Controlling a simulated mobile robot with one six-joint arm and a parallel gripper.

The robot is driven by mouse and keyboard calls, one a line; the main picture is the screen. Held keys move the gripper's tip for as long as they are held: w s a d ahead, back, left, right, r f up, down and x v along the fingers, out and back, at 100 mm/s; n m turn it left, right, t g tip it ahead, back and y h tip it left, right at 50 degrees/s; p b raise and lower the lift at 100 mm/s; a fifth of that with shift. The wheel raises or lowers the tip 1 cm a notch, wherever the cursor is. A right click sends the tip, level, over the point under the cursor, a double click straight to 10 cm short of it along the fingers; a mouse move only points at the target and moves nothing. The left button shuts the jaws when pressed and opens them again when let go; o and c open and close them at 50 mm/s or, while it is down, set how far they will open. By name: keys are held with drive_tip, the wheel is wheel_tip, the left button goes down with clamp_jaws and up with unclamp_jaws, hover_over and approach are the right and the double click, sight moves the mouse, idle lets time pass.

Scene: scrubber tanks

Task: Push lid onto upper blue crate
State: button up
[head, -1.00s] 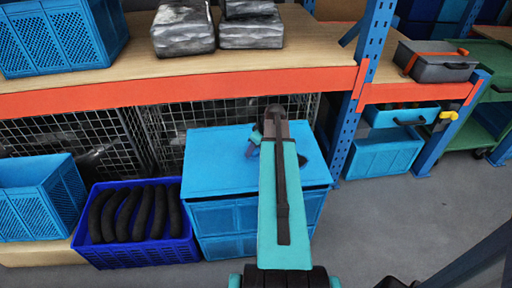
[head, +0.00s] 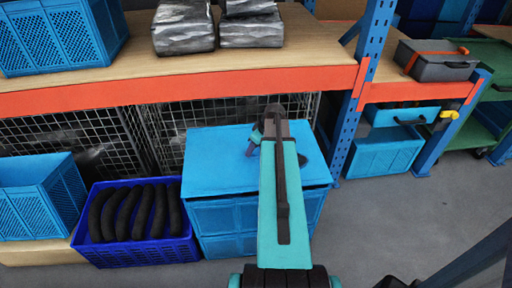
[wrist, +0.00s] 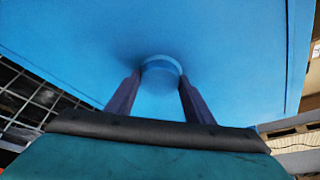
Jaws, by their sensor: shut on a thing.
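The blue lid (head: 218,160) lies flat over the upper blue crate (head: 222,215), which stands on a lower blue crate (head: 227,246) below the shelf. In the head view, my arm covers the lid's middle and part of its right side. In the wrist view, the lid (wrist: 235,50) fills most of the picture, with a round blue knob (wrist: 162,70) on it. My gripper (wrist: 160,82) has its two dark fingers on either side of the knob, shut on it. It also shows partly in the head view (head: 255,146). Whether the lid is fully seated cannot be told.
A dark blue crate (head: 130,255) with several black rolls stands close left of the stacked crates. The orange shelf beam (head: 180,88) runs above and behind. A blue rack post (head: 360,95) stands to the right. The grey floor (head: 400,225) at right is clear.

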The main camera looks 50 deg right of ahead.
drive_tip(key=shift+f+b, duration=1.15)
drive_tip(key=shift+f, duration=0.45)
idle(2.8)
drive_tip(key=o, duration=1.7)
drive_tip(key=shift+c, duration=0.2)
drive_tip(key=shift+o, duration=0.9)
drive_tip(key=o, duration=0.6)
drive_tip(key=shift+r+p, duration=1.85)
drive_tip(key=shift+r, duration=1.65)
